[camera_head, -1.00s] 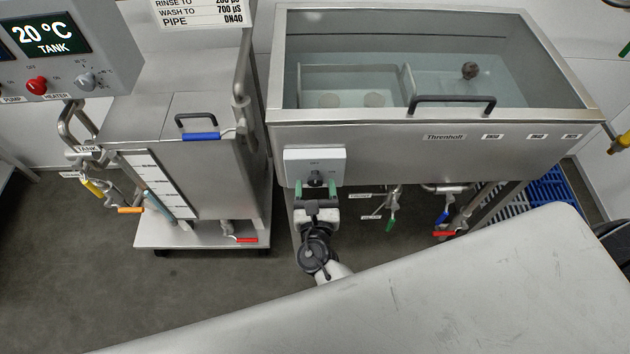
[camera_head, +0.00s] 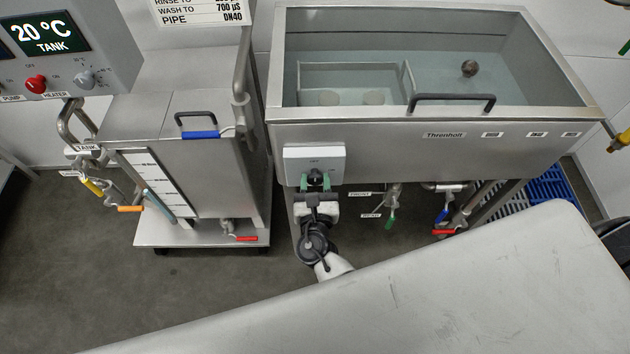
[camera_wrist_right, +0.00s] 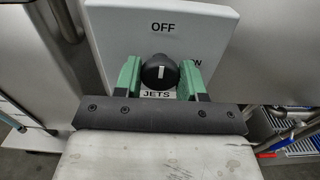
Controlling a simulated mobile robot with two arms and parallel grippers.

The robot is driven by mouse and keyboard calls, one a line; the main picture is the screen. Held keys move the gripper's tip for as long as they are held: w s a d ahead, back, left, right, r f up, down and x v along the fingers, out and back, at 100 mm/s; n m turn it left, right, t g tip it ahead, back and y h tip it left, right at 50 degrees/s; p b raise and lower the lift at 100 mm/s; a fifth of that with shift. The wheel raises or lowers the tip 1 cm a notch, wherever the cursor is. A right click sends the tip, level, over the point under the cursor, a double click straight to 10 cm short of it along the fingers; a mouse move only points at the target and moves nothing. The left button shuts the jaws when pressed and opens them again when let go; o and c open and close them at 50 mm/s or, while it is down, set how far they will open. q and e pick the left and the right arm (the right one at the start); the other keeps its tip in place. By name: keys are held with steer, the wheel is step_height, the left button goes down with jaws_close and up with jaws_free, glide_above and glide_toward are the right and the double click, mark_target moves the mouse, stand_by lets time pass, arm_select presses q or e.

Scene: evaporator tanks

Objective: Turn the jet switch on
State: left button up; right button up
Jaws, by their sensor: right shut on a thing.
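The jet switch is a black round knob (camera_wrist_right: 160,74) on a white switch box (camera_head: 315,164) at the lower left front of the steel tank. In the wrist view the box reads OFF above the knob, ON at its right, partly hidden by a finger, and JETS below. The knob's white mark points about up, towards OFF. My right gripper (camera_wrist_right: 161,80) has green fingers on the left and right sides of the knob and is shut on it. It also shows in the head view (camera_head: 315,184). My left gripper is not in view.
The water-filled tank (camera_head: 380,138) has a black handle (camera_head: 452,98) on its front. Valves with green (camera_head: 390,222) and red (camera_head: 444,232) handles hang below it. A wheeled steel unit (camera_head: 240,180) stands at the left. A grey surface (camera_head: 400,290) fills the lower right.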

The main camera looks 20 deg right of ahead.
steer(key=m+b, duration=0.2)
steer(key=m, duration=0.1)
steer(key=shift+f, duration=0.2)
steer(key=m+b, duration=0.3)
steer(key=shift+m+b, duration=0.3)
steer(key=shift+m, duration=0.1)
steer(key=m+b, duration=0.4)
arm_select(q)
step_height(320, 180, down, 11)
steer(key=b, duration=0.2)
arm_select(e)
steer(key=shift+m, duration=1.2)
steer(key=shift+m+b, duration=0.7)
steer(key=shift+m, duration=0.3)
steer(key=shift+r+m+b, duration=0.1)
steer(key=shift+m+b, duration=0.8)
steer(key=shift+m, duration=0.3)
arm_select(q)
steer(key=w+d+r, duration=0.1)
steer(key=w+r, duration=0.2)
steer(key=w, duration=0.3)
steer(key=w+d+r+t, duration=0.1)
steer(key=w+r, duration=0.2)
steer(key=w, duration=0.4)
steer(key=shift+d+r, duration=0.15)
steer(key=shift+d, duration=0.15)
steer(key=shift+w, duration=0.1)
arm_select(e)
steer(key=o, duration=0.9)
